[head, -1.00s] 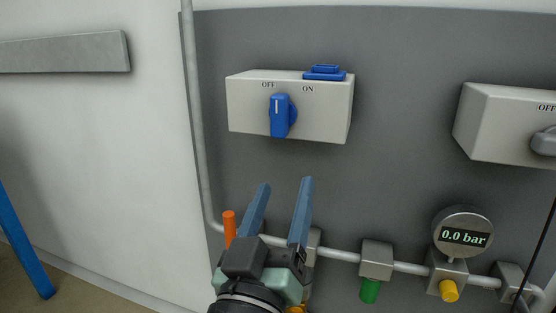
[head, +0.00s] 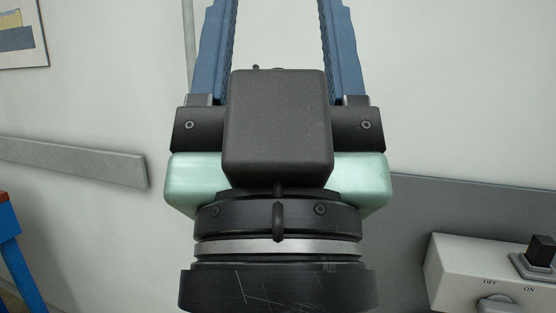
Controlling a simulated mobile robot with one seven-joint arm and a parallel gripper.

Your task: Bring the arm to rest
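My gripper (head: 278,35) fills the middle of the head view, raised close to the camera with its two blue fingers pointing up. The fingers are wide apart and nothing shows between them. Their tips run out of the top of the picture. The black and pale green gripper body covers much of the wall behind it.
A light grey switch box (head: 470,272) marked OFF and ON is at the lower right, with a grey knob and a black part on top. A grey rail (head: 75,162) runs along the left wall. A blue post (head: 22,270) stands at the lower left.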

